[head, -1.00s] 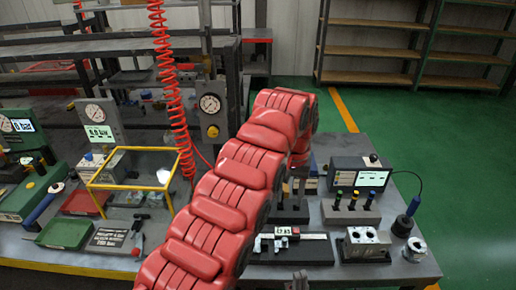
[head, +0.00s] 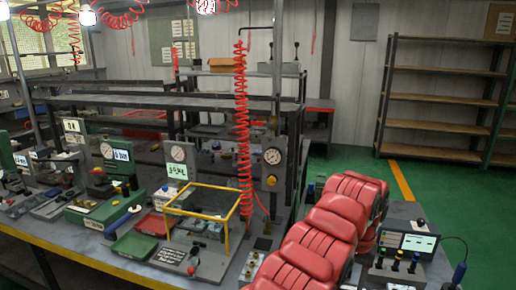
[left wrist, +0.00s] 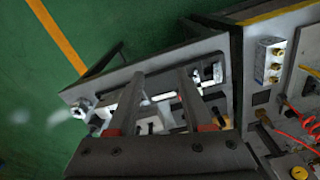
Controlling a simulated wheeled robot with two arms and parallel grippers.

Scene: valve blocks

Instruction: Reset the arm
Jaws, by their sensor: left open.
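My left gripper (left wrist: 162,80) shows in the left wrist view. Its two fingers stand apart with nothing visibly held between them, above the end of the workbench (left wrist: 112,80). In the head view a red padded arm of mine rises from the bottom over the right part of the bench and bends at the top. Its gripper is hidden there behind the arm. My right gripper is in neither view.
A yellow frame (head: 226,236), a gauge post (head: 271,182) and a red coiled hose (head: 241,130) stand left of the arm. A display box (head: 409,243) and a screwdriver stand (head: 397,275) are on its right. Green floor (head: 440,185) is clear beyond.

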